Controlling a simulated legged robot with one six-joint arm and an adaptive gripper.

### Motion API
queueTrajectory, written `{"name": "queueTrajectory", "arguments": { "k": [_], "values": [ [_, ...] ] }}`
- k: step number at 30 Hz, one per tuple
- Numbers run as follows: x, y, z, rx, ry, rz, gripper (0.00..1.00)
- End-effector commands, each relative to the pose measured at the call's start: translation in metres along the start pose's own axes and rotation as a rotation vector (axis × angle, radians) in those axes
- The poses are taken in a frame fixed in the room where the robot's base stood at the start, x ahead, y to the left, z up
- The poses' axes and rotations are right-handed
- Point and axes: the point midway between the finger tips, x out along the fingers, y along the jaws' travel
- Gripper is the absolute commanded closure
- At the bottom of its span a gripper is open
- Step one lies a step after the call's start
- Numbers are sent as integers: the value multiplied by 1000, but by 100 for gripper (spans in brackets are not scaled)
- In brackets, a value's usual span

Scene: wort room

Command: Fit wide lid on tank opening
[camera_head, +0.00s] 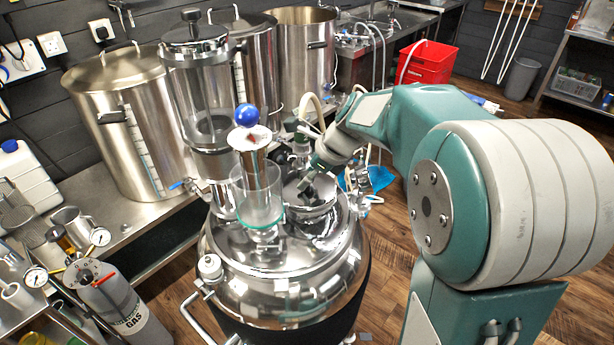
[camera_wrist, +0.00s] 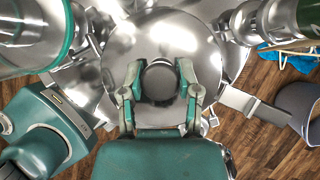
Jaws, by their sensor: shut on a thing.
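The wide lid (camera_wrist: 168,38) is a shiny round steel disc with a dark knob (camera_wrist: 160,82) in the wrist view. My gripper (camera_wrist: 159,72) is shut on this knob, one finger on each side. In the head view my gripper (camera_head: 306,183) is above the lid (camera_head: 310,205), at the right part of the top of the tank (camera_head: 285,265). The tank is a large domed steel vessel. The lid covers the place where the tank opening would show, so the opening is hidden. I cannot tell whether the lid rests on its rim or is just above it.
A glass cylinder with a green rim (camera_head: 259,205) stands close left of the lid, with a blue ball (camera_head: 247,115) above it. A taller glass column (camera_head: 200,90) is behind. Valves and hoses crowd the right side. A grey gas cylinder (camera_head: 125,310) stands at front left.

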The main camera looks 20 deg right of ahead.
Motion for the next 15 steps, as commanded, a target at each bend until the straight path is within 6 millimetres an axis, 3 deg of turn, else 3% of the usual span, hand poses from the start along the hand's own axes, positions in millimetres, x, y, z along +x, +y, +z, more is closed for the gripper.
{"name": "queueTrajectory", "arguments": {
  "k": [13,14,15],
  "values": [
    [7,0,-4,0,-1,0,100],
    [7,0,-4,0,-1,0,52],
    [7,0,-4,0,-1,0,42]
  ]
}}
